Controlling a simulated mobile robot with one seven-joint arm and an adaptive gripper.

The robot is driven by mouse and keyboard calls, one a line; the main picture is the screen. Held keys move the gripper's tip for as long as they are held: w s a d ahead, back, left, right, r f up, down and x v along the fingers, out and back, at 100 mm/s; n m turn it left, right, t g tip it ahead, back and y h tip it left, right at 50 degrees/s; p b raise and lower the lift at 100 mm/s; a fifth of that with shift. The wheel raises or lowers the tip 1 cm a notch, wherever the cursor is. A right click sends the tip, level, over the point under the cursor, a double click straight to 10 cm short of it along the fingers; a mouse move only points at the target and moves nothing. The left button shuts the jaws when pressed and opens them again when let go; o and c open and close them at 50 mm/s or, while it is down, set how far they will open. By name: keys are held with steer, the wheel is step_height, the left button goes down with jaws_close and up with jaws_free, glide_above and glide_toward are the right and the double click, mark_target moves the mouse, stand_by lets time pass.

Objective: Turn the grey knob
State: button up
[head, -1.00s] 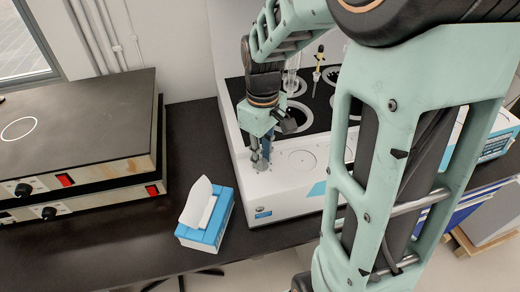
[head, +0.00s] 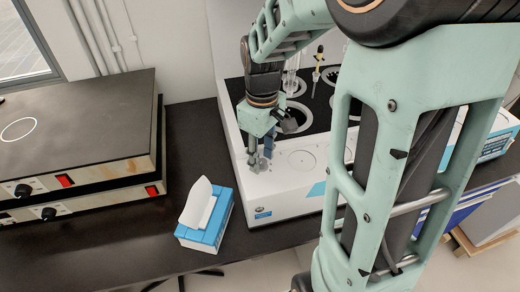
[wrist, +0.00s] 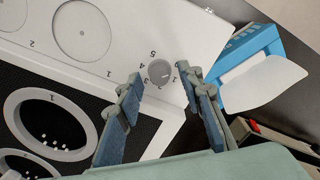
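The grey knob (wrist: 160,71) is a small round dial on the white front panel of the distiller (head: 285,195), with printed numbers around it. In the wrist view my gripper (wrist: 160,76) is open, with one blue-padded finger on each side of the knob and a gap to it on both sides. In the head view my gripper (head: 260,158) points down at the panel's left front part, close above its surface. The fingers partly hide the knob there. I cannot tell how far down the tips reach around it.
A blue and white tissue box (head: 205,220) stands on the black bench just left of the distiller. Hot plates (head: 80,130) with black knobs and red switches stand further left. Round wells (wrist: 50,122) and glassware (head: 318,62) are behind the panel.

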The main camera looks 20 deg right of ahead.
mark_target(262, 161)
step_height(262, 161, up, 12)
stand_by(0.5)
